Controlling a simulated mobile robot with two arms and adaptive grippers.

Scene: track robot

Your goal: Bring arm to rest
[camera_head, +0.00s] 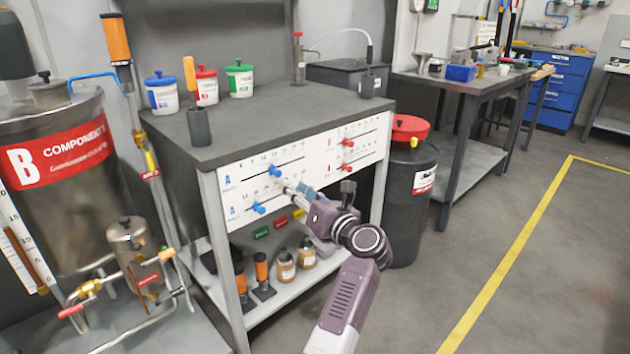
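My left arm (347,290), purple-grey and white, rises from the bottom middle towards the front of a workbench. My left gripper (290,189) is at the white slider panel (330,160), close to the upper blue knob (275,171) and the lower blue knob (259,208). The gripper is small and seen from behind, so I cannot tell whether its fingers are open or touch a knob. Two red knobs, the upper one (349,142) and the lower one (346,168), sit further right on the panel. My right gripper is not in view.
The bench top (270,117) carries blue, red and green-lidded tubs. A dark drum (410,215) with a red lid stands right of the bench. A metal tank (70,190) with pipes is at left. Open floor with a yellow line (510,260) lies at right.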

